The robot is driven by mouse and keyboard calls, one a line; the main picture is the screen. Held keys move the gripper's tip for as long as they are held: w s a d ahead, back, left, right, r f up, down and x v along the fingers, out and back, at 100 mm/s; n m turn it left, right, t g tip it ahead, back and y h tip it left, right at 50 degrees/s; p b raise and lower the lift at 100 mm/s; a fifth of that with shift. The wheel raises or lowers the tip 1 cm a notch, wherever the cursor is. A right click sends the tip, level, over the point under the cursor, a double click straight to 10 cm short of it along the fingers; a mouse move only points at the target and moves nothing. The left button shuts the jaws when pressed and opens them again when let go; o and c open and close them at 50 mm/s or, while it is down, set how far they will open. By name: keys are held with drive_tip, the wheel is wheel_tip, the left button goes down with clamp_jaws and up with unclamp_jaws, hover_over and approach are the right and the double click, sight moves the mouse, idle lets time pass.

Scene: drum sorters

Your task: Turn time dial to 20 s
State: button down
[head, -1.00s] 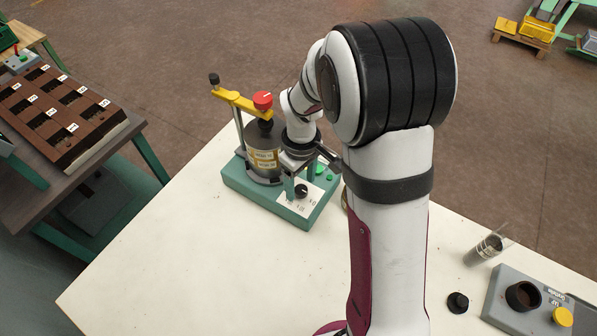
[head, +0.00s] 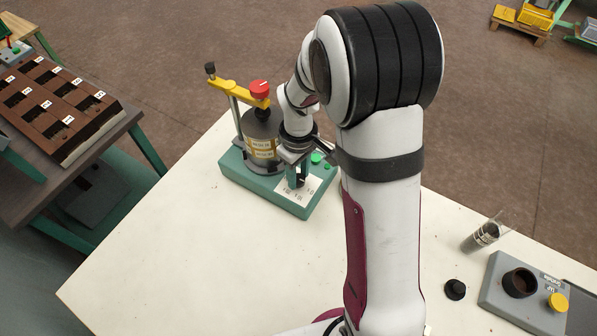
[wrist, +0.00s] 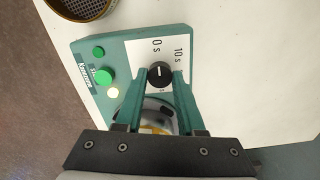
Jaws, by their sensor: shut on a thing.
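The black time dial (wrist: 160,73) is on a white label plate on the green machine base (head: 235,175). A white mark shows on its top, but I cannot read exactly where it points. In the wrist view "0 s" and "10 s" are readable beside the dial; other marks are covered by the fingers. My gripper (wrist: 162,76) has one green finger on each side of the dial and is shut on it. In the head view my gripper (head: 300,180) reaches down over the front of the machine and largely hides the dial.
A drum (head: 262,140) stands on the machine under a yellow arm (head: 238,93) with a red knob (head: 260,89), close to my gripper. Green buttons (wrist: 104,76) and a lit lamp (wrist: 113,92) are beside the dial. A grey control box (head: 520,290) is at the right.

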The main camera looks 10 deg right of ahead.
drive_tip(key=shift+m, duration=0.3)
drive_tip(key=m, duration=1.1)
drive_tip(key=shift+m, duration=0.4)
drive_tip(key=m, duration=1.1)
drive_tip(key=shift+m, duration=0.3)
drive_tip(key=c, duration=0.5)
unclamp_jaws()
